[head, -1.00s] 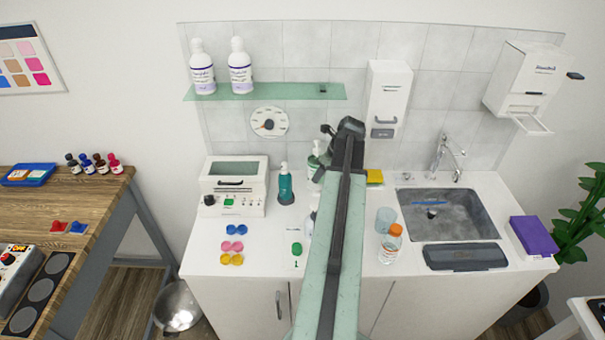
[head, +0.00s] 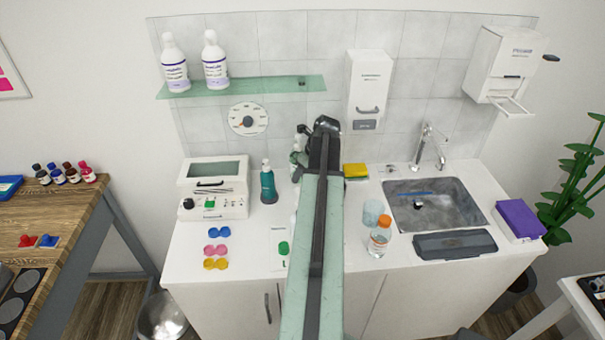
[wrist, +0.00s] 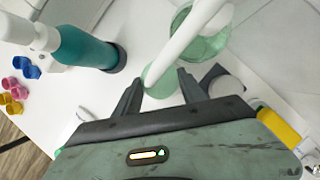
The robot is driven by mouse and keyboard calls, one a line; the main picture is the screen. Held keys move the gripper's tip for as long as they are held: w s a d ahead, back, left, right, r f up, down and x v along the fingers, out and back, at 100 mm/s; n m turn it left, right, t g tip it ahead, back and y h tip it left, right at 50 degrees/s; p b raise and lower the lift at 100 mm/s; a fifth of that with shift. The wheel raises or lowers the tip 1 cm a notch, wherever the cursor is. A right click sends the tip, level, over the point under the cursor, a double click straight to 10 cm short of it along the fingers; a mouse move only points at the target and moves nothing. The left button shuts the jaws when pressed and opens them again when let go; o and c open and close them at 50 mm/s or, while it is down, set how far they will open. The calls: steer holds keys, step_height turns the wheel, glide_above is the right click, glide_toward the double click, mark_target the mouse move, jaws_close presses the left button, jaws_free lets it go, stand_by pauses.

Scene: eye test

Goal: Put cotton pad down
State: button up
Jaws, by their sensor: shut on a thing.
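My gripper (wrist: 160,80) shows in the wrist view, its two dark fingers shut on a pale green, rounded thing (wrist: 158,87), which I take to be the cotton pad. A long white piece, perhaps a pump spout, crosses in front and partly hides it. Behind it is a translucent green vessel (wrist: 212,46). In the head view my gripper (head: 305,130) is at the far end of my arm, above the back of the white counter (head: 200,280). The pad cannot be made out there, and my arm hides the counter beneath it.
A teal pump bottle (head: 268,184) stands left of my arm, beside a white device (head: 215,187). Coloured lens cases (head: 216,250) lie in front.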

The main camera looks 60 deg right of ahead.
steer(key=o, duration=0.9)
steer(key=shift+o, duration=0.2)
steer(key=shift+f, duration=0.1)
steer(key=shift+r+p, duration=0.6)
steer(key=p+v, duration=1)
steer(key=v, duration=0.1)
steer(key=shift+s+r+p, duration=0.2)
steer(key=shift+r+p, duration=0.1)
